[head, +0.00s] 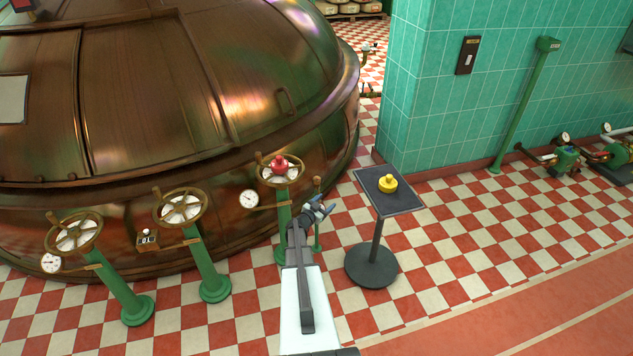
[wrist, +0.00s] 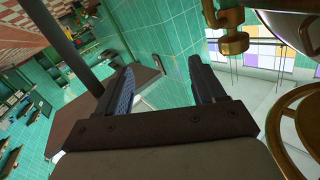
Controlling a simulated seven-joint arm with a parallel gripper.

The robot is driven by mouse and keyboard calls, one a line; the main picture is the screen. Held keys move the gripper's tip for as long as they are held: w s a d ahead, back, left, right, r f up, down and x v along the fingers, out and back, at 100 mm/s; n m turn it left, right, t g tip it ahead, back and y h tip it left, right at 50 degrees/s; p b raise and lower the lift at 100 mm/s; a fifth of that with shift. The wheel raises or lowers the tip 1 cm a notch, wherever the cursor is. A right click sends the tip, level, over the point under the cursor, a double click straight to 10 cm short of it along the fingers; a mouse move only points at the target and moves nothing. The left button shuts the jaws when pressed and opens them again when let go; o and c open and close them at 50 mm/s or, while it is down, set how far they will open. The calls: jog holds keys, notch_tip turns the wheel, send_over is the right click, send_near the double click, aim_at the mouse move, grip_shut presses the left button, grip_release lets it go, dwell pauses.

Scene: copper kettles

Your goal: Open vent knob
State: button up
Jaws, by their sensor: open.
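Two knob-like parts show in the head view, and I cannot tell by any label which is the vent knob. A red knob (head: 280,164) sits at the middle of the right-hand brass wheel (head: 262,158). A yellow knob (head: 387,184) sits on the dark square top of a black stand (head: 405,200). My gripper (head: 321,207) is between that wheel and the stand, apart from both knobs. In the wrist view my gripper (wrist: 162,85) has its two fingers spread with nothing between them. Neither knob shows in the wrist view.
The large copper kettle (head: 170,90) fills the left. Two more handwheels (head: 75,233) (head: 180,208) stand on green pedestals before it. A brass fitting (wrist: 232,35) and a brass wheel rim (wrist: 278,125) are close at right in the wrist view. Checkered floor is clear right of the stand.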

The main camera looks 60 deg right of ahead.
aim_at(314, 183)
jog(key=w+a+r+n+t+h, duration=0.15)
jog(key=w+a+n, duration=0.25)
jog(key=w, duration=0.5)
jog(key=shift+t, duration=0.45)
jog(key=d, duration=1.3)
jog(key=shift+w+d+r, duration=0.1)
jog(key=shift+d+r, duration=0.15)
jog(key=shift+r, duration=0.1)
jog(key=c, duration=1)
jog(key=shift+o, duration=0.2)
